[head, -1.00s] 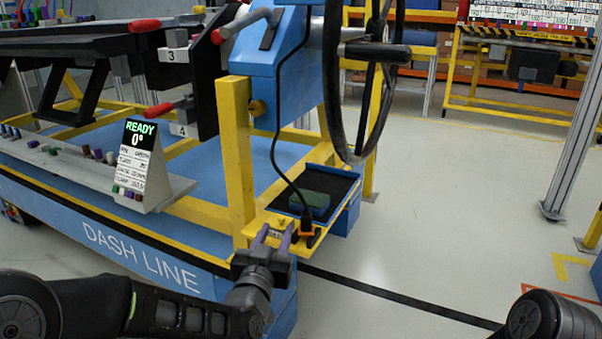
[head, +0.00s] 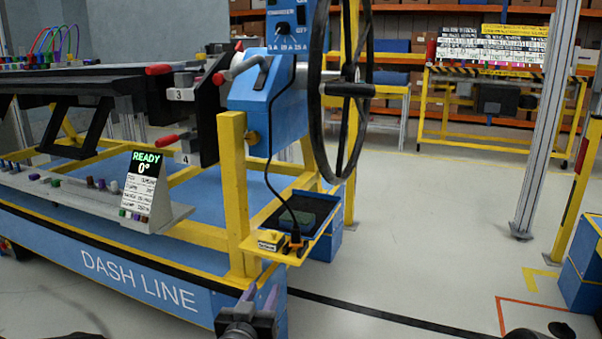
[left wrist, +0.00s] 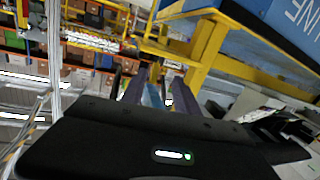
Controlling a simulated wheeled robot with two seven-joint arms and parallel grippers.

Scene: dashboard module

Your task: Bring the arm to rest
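My left gripper (head: 258,298) is at the bottom of the head view, in front of the blue dash line base (head: 110,268). Its two purple fingers stand apart with nothing seen between them. In the left wrist view the fingers (left wrist: 158,92) are also spread with a gap. The gripper is below and apart from the yellow shelf (head: 262,250), which carries a small yellow labelled box (head: 271,240) and an orange-and-black plug (head: 297,243) on a black cable.
A black-lined tray (head: 272,215) holding a dark green device adjoins the shelf, under the steering wheel (head: 316,90). A display (head: 143,180) reads READY 0°. A grey post (head: 540,130) stands at right. The floor (head: 430,220) between is clear.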

